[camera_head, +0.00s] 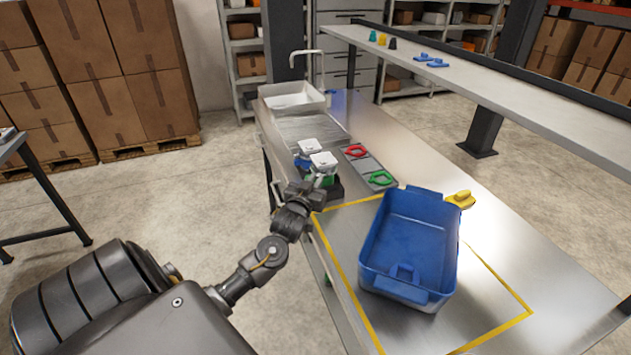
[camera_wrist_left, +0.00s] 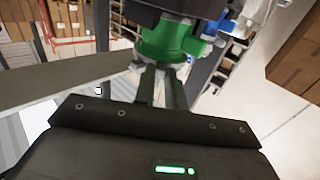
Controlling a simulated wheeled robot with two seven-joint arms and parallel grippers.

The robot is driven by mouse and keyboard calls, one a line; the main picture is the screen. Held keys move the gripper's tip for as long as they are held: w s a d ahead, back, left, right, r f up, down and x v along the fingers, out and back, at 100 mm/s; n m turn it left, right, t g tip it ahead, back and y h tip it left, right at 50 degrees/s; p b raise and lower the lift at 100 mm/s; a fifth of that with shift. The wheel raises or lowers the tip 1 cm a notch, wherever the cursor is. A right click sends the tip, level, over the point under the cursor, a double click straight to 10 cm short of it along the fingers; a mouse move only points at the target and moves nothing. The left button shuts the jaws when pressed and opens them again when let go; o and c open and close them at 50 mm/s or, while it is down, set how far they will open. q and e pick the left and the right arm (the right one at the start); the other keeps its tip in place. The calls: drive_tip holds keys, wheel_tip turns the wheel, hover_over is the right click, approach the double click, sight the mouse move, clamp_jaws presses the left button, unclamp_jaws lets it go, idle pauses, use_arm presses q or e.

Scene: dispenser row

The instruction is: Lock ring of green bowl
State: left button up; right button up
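The green dispenser (camera_head: 322,164), with a white top, stands at the left edge of the steel bench. A dark base shows under it. In the left wrist view its green bowl (camera_wrist_left: 172,42) is at the top, with a pale grey part just below the green. My left gripper (camera_head: 314,190) is at the near side of this dispenser. In the left wrist view the two fingers of the left gripper (camera_wrist_left: 160,72) are close together with a narrow gap, their tips at the pale part under the bowl. Whether they grip it is hidden. My right gripper is out of view.
A blue-marked dispenser (camera_head: 304,150) stands right behind the green one. A grey tray (camera_head: 368,165) with red (camera_head: 356,151) and green (camera_head: 381,178) pieces lies to the right. A large blue crate (camera_head: 447,222) and a yellow piece (camera_head: 461,199) are nearer.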

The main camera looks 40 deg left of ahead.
sight(306, 177)
use_arm(q)
drive_tip(key=shift+a, duration=0.2)
clamp_jaws()
drive_tip(key=a+m+h, duration=0.1)
drive_tip(key=h, duration=0.1)
drive_tip(key=a+m+t+h, duration=0.1)
drive_tip(key=h, duration=0.1)
drive_tip(key=m+h, duration=0.2)
drive_tip(key=shift+s+a, duration=0.35)
drive_tip(key=shift+a, duration=0.05)
drive_tip(key=shift+w+a+m+g+h+b, duration=0.1)
drive_tip(key=shift+a+m+h+b, duration=0.45)
drive_tip(key=shift+h, duration=0.55)
drive_tip(key=shift+w+a+m+g+h+b, duration=0.1)
drive_tip(key=shift+a+m+h+b, duration=0.2)
drive_tip(key=shift+m+h+b, duration=0.5)
drive_tip(key=shift+w+a+m+g+h+b, duration=0.1)
drive_tip(key=shift+a+m+h+b, duration=0.25)
drive_tip(key=shift+m+h, duration=0.75)
drive_tip(key=shift+n+h, duration=0.35)
drive_tip(key=shift+h, duration=0.15)
